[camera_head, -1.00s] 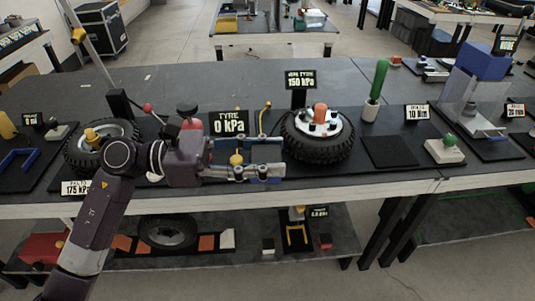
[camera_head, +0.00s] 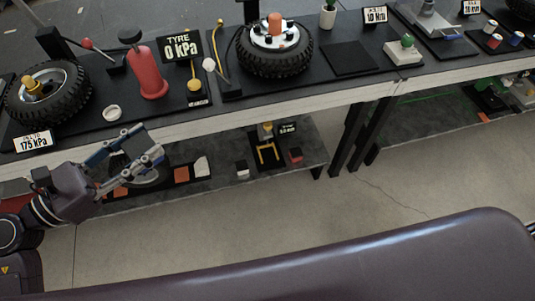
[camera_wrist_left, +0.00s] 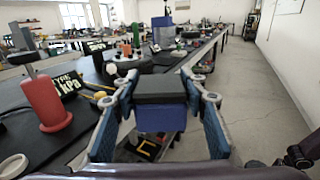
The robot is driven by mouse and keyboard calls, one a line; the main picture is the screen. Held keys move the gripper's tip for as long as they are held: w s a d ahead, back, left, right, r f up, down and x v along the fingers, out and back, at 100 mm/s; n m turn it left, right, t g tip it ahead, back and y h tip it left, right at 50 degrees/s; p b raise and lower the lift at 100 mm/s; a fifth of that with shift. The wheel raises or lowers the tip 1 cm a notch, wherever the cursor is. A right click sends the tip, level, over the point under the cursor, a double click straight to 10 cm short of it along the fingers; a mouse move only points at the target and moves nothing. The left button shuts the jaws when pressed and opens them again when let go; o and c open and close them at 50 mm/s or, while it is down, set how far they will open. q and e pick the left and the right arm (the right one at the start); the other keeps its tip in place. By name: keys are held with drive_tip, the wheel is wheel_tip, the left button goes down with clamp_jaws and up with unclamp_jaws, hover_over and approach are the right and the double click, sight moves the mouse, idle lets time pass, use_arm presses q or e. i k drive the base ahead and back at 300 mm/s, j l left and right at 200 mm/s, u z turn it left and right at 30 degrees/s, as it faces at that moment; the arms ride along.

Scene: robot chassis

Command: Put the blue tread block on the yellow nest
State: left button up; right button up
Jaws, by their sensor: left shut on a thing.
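My left gripper (camera_head: 149,144) is in front of the bench edge at the left of the head view. It is shut on the blue tread block (camera_wrist_left: 158,119), which has a black top and a blue body in the left wrist view. The block sits level between both fingers, clear of any surface. The yellow nest (camera_head: 268,155) is a U-shaped frame on a dark pad on the lower shelf, right of the gripper. Part of it shows below the block in the left wrist view (camera_wrist_left: 147,147).
The bench top (camera_head: 225,112) overhangs the lower shelf (camera_head: 222,178). A small white-topped block (camera_head: 242,170) and a red block (camera_head: 296,155) flank the nest. Bench legs (camera_head: 350,135) stand to its right. The floor in front is clear.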

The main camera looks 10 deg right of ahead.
sight(268, 154)
drive_tip(key=l+u, duration=0.1)
drive_tip(key=l, duration=0.35)
drive_tip(key=k+l+u, duration=0.15)
drive_tip(key=l, duration=0.3)
drive_tip(key=l+u, duration=0.1)
drive_tip(key=l, duration=0.35)
drive_tip(key=k+l+u, duration=0.1)
drive_tip(key=l, duration=0.35)
drive_tip(key=k+l+u, duration=0.15)
drive_tip(key=l, duration=0.25)
drive_tip(key=k+l+u, duration=0.1)
drive_tip(key=l, duration=0.35)
drive_tip(key=k+l+u, duration=0.1)
drive_tip(key=l, duration=0.3)
